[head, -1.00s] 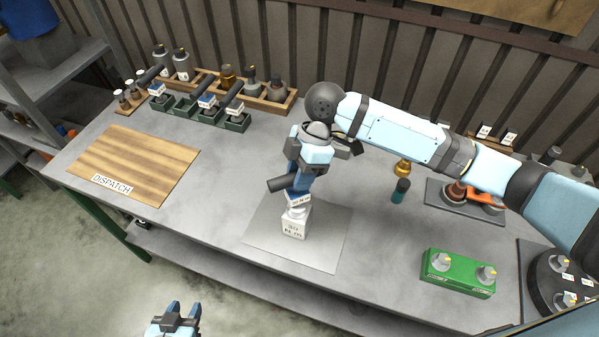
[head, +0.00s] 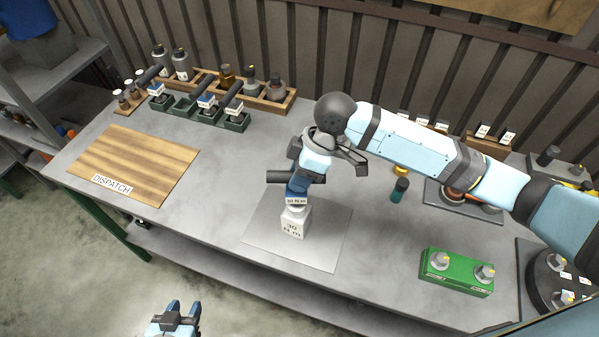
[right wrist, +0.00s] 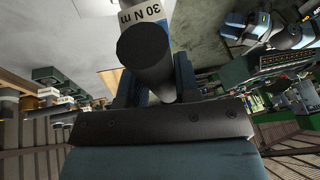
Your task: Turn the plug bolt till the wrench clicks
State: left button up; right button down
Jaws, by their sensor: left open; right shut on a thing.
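My right gripper (head: 297,186) is shut on a dark-handled torque wrench (head: 275,177) above the grey mat (head: 325,245). The wrench carries a white "30 N m" label; the wrench and its label also show close up in the right wrist view (right wrist: 145,55). Its lower end meets the top of a white block (head: 293,224) marked "30 N m" that stands on the mat. The plug bolt itself is hidden under the wrench. My left gripper (head: 182,310) is open and empty, low in front of the bench.
A wooden dispatch board (head: 140,160) lies at the left. Green holders (head: 235,122) with similar wrenches and a wooden bottle rack (head: 275,105) stand at the back. A green box (head: 457,272) with two knobs and a teal-capped bottle (head: 399,190) stand to the right.

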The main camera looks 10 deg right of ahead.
jog(key=shift+r, duration=0.1)
dwell(0.3)
jog(key=shift+r+p, duration=1.25)
jog(key=shift+p, duration=0.15)
jog(key=shift+r+p, duration=1.05)
jog(key=shift+r, duration=0.2)
jog(key=shift+f, duration=0.1)
